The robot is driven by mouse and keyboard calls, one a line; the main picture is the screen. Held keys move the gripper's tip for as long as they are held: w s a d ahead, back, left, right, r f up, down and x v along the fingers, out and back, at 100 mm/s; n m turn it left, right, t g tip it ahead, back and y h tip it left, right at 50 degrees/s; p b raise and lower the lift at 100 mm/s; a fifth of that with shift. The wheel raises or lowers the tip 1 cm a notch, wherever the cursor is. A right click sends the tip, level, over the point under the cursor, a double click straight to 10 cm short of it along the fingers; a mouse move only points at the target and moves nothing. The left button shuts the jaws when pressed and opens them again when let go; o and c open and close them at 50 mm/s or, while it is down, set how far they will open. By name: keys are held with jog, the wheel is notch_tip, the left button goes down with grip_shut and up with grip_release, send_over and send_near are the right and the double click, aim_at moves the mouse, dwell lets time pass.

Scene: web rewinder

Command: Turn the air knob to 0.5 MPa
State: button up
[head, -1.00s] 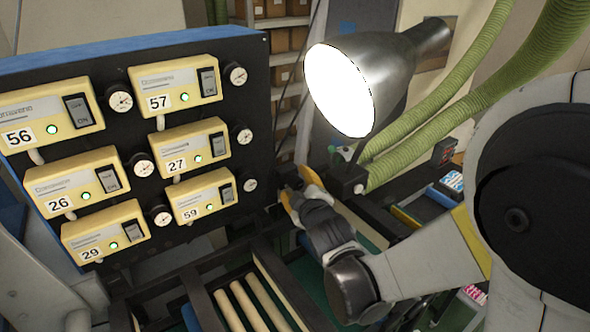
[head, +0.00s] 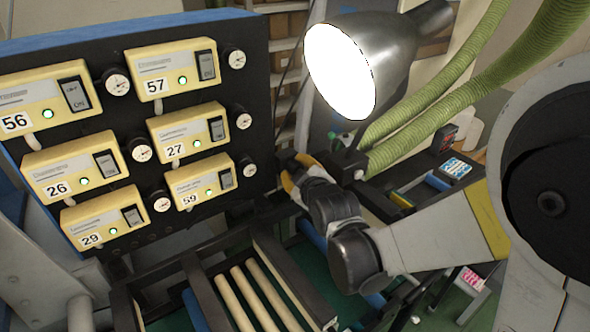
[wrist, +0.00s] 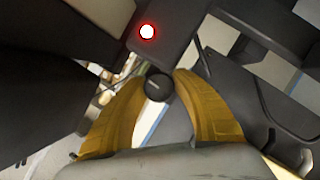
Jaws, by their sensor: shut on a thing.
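The air knob (wrist: 157,86) is a small round black knob with a pale line on its face, in the middle of the wrist view. The yellow fingers of my gripper (wrist: 158,90) stand on either side of it, closed on it. In the head view my gripper (head: 286,172) is at the lower right edge of the black panel, under the lamp. The knob cannot be made out there, and no pressure reading for it is legible.
The black panel (head: 140,32) carries several yellow numbered boxes with green lights and small round gauges. A bright lamp (head: 345,70) hangs above my gripper. Green hoses (head: 440,100) run behind it. Rollers (head: 245,295) lie below. A red light (wrist: 147,31) glows beside the knob.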

jog(key=shift+m+g, duration=0.3)
jog(key=shift+m, duration=0.1)
jog(key=o, duration=1.2)
jog(key=shift+s, duration=0.1)
jog(key=v, duration=1.1)
jog(key=shift+s+d+r, duration=0.1)
jog(key=shift+s+d, duration=0.15)
jog(key=shift+s, duration=0.05)
